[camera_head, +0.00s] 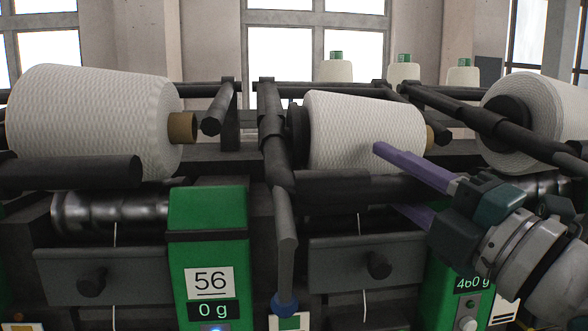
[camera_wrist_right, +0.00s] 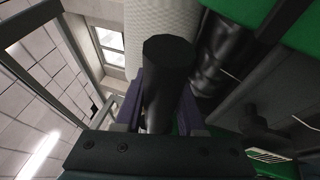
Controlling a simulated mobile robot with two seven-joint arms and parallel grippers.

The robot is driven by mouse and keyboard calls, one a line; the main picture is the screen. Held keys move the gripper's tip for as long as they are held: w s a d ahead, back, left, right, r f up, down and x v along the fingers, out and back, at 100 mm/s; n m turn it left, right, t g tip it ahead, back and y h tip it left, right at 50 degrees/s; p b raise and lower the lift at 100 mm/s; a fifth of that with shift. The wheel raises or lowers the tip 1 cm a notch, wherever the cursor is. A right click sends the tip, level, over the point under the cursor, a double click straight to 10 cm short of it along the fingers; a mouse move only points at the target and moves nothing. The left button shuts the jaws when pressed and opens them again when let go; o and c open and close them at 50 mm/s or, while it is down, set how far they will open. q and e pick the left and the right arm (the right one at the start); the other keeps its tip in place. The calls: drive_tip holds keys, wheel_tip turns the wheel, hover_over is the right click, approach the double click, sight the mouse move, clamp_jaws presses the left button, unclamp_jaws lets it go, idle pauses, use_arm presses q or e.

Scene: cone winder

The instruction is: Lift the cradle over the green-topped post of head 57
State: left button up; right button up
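The cradle (camera_head: 335,188) of the middle head is a dark bar running in front of a white yarn cone (camera_head: 340,130), with an arm on the cone's left. The green post (camera_head: 440,265) right of it shows 460 g; my right gripper and wrist hide its top, and I cannot read its head number. My right gripper (camera_head: 392,180) has its purple fingers above and below the cradle bar near its right end. In the right wrist view the dark bar (camera_wrist_right: 165,85) lies between both fingers; firm contact is not clear. My left gripper is out of view.
A green post marked 56 (camera_head: 208,230) reading 0 g stands left of the middle head. White cones sit at left (camera_head: 95,120) and right (camera_head: 540,120). A dark lever with a blue ball (camera_head: 285,303) rises between the heads. Dark bars crowd the space around the cones.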

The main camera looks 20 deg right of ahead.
clamp_jaws()
idle(1.0)
